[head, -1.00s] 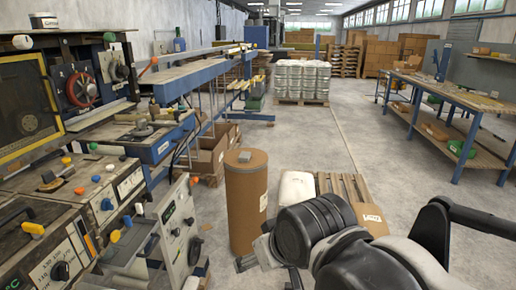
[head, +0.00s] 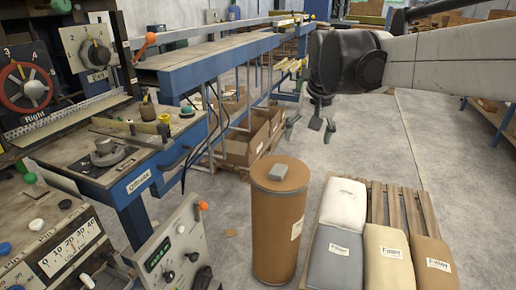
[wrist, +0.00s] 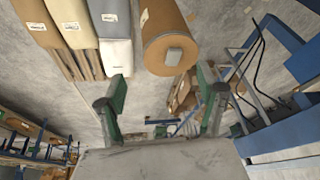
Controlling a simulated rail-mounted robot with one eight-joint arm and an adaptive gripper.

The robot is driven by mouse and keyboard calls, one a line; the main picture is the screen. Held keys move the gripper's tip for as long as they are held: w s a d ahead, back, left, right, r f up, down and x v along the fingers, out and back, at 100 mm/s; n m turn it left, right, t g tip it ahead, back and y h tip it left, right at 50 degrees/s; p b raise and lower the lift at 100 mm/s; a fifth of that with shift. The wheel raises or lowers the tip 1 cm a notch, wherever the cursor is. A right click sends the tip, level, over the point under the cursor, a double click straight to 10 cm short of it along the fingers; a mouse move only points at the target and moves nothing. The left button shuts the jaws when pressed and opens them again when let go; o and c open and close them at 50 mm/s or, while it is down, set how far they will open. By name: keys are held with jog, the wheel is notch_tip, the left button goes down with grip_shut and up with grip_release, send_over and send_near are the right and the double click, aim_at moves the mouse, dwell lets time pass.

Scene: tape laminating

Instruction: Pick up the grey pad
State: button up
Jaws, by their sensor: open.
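The grey pad (head: 278,172) is a small flat block lying on the lid of a tall brown drum (head: 277,225). In the wrist view the pad (wrist: 174,56) shows on the drum's round end, beyond the fingertips and towards the right finger. My gripper (head: 311,122) hangs above and behind the drum in the head view, apart from the pad. In the wrist view its green-padded fingers (wrist: 160,76) are spread wide with nothing between them.
Filled sacks (head: 385,255) lie on a wooden pallet right of the drum. A control box with knobs (head: 180,250) stands close left of it. A blue-framed bench (head: 200,75) and cardboard boxes (head: 245,140) are behind. The floor behind the pallet is clear.

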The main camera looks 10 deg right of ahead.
jog(key=w, duration=0.9)
jog(key=m+g+b, duration=0.1)
jog(key=m+g, duration=0.2)
jog(key=g, duration=0.1)
send_over(278, 169)
jog(key=f, duration=2.9)
jog(key=shift+s+d, duration=0.1)
jog(key=shift+d, duration=0.25)
jog(key=shift+a+f+b, duration=0.15)
jog(key=shift+f+b, duration=0.15)
jog(key=shift+f, duration=1.1)
jog(key=shift+a+f+b, duration=0.15)
jog(key=shift+f+b, duration=0.1)
jog(key=shift+f, duration=1.1)
jog(key=shift+c, duration=0.5)
jog(key=c, duration=1.1)
jog(key=shift+o, duration=0.2)
